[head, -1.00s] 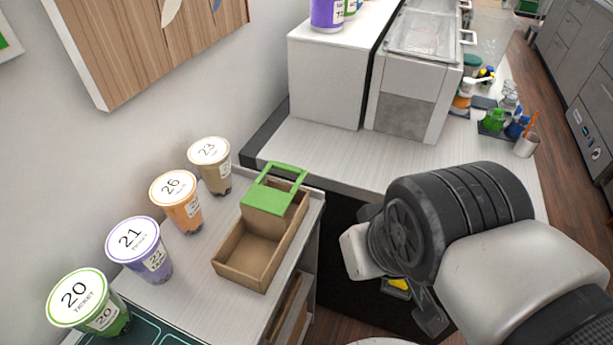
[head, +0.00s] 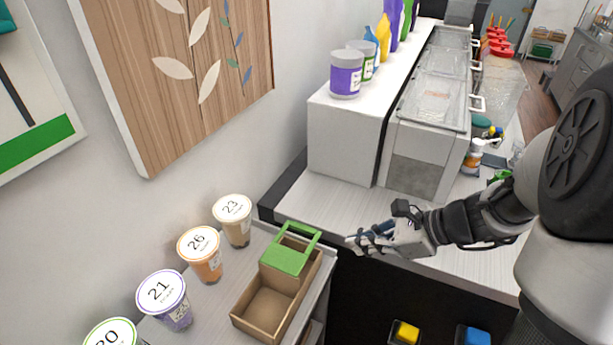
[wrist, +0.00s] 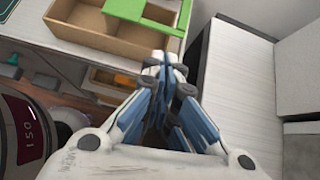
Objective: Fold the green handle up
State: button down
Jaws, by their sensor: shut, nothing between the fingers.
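The green handle (head: 287,258) is a panel with an open loop at its far end. In the wrist view the green handle (wrist: 140,12) shows at the top, over the carrier (wrist: 90,38). My gripper (head: 352,240) is shut and empty, to the right of the handle and apart from it in the head view. In the wrist view my gripper (wrist: 166,58) has its fingertips together just below the carrier's edge.
Several lidded cups, such as cup 23 (head: 235,215) and cup 26 (head: 202,258), stand left of the carrier. A white counter (head: 315,200) with a white box (head: 340,140) is behind. A dark gap lies between the carrier's shelf and the counter.

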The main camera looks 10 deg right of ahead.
jog(key=shift+w+d+f+m, duration=0.1)
jog(key=shift+w+d+m, duration=0.25)
jog(key=shift+d+m, duration=0.15)
jog(key=b+x, duration=0.3)
jog(key=x, duration=0.7)
jog(key=shift+w+a+b, duration=0.1)
jog(key=shift+w+b, duration=0.05)
jog(key=shift+b, duration=0.2)
jog(key=shift+w+t, duration=0.1)
jog(key=shift+t, duration=0.2)
